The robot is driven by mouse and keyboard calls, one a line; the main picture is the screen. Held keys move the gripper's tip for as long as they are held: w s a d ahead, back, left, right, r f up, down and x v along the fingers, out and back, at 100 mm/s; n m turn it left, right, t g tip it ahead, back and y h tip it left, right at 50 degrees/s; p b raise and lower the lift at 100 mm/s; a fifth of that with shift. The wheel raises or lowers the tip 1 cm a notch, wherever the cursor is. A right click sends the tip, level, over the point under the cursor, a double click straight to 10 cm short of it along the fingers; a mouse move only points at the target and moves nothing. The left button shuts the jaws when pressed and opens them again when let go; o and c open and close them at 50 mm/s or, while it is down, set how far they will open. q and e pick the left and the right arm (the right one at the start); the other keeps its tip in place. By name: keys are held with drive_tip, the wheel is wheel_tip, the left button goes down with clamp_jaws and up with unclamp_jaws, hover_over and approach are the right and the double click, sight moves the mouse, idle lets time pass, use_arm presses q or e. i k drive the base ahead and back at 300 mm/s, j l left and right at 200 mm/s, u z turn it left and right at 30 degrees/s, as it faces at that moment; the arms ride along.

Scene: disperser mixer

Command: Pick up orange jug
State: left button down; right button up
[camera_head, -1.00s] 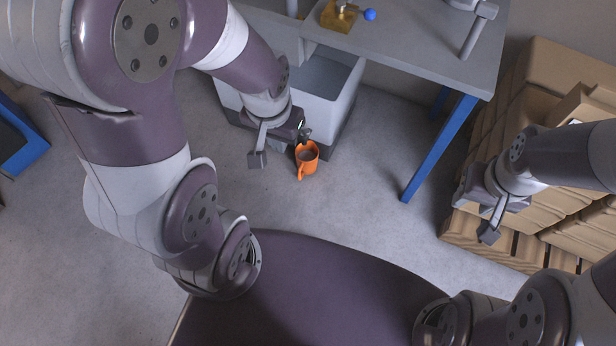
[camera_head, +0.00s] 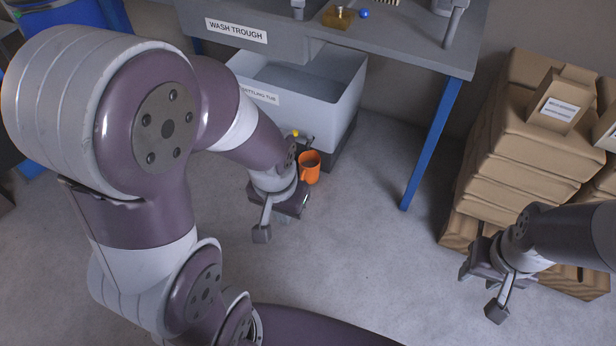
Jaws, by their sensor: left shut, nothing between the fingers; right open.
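The orange jug (camera_head: 310,168) stands upright beside the front of the wash trough's white bin, its handle towards the left. Its left side is partly covered by my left arm. My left gripper (camera_head: 292,204) is just in front of and to the left of the jug, shut and empty. Its fingertips are mostly hidden under its wrist, so I cannot tell whether they touch the jug. My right gripper (camera_head: 484,266) is open and empty, far to the right, in front of the stacked boxes.
The white bin (camera_head: 350,105) sits under a grey bench (camera_head: 410,48) with a blue leg (camera_head: 432,143). A small tap with a yellow part (camera_head: 296,133) is near the jug. The floor (camera_head: 370,250) between is clear.

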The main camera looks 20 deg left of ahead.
sight(309, 162)
drive_tip(key=i+j+z, duration=0.1)
drive_tip(key=i+j, duration=1.45)
